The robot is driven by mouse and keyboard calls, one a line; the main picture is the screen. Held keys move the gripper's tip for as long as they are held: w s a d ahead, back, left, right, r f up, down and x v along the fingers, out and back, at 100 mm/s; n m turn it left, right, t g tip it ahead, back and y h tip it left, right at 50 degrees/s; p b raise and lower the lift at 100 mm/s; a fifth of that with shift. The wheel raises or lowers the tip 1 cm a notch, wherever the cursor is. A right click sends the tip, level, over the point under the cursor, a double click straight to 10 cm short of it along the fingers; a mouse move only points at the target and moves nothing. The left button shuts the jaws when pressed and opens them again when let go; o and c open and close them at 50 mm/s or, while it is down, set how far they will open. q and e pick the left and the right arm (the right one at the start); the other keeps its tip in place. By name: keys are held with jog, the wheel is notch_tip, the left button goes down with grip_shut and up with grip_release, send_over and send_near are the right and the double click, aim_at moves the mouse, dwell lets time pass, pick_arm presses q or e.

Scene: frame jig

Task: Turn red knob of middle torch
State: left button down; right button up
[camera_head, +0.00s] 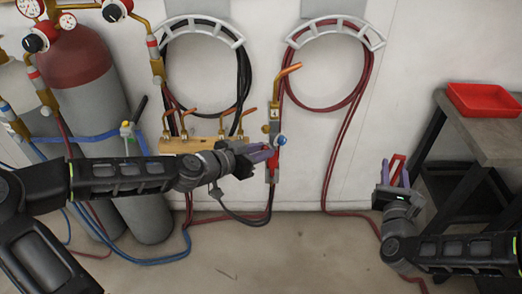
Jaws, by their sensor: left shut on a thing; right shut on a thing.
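A torch with a copper tip (288,76), a brass body and a red handle (271,172) is upright in front of the wall. A blue knob (281,140) sticks out on its right side. My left gripper (266,154) is shut on this torch just above its red handle and covers part of it. A red knob is not clearly visible. My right gripper (396,172) is well to the right, pointing up, shut on a small red object (397,167) that I cannot identify for sure.
Several copper-tipped pieces stand in a brass rack (188,145) left of the torch. Hoses hang on two wall hooks (335,28) above. Gas cylinders (92,95) with gauges stand at the left. A table with a red tray (484,99) is at the right. Hoses lie on the floor.

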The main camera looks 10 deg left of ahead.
pick_arm(q)
jog(key=shift+w+a+r+n+h+p, duration=0.15)
jog(key=shift+n+h+p, duration=0.3)
jog(key=shift+n, duration=0.45)
jog(key=shift+f+n+g+h, duration=0.2)
jog(key=shift+n+g+h, duration=0.3)
jog(key=shift+n+h, duration=0.5)
jog(key=c, duration=1.2)
grip_release()
jog(key=shift+a, duration=0.1)
jog(key=v, duration=1.2)
jog(key=shift+d+r, duration=0.2)
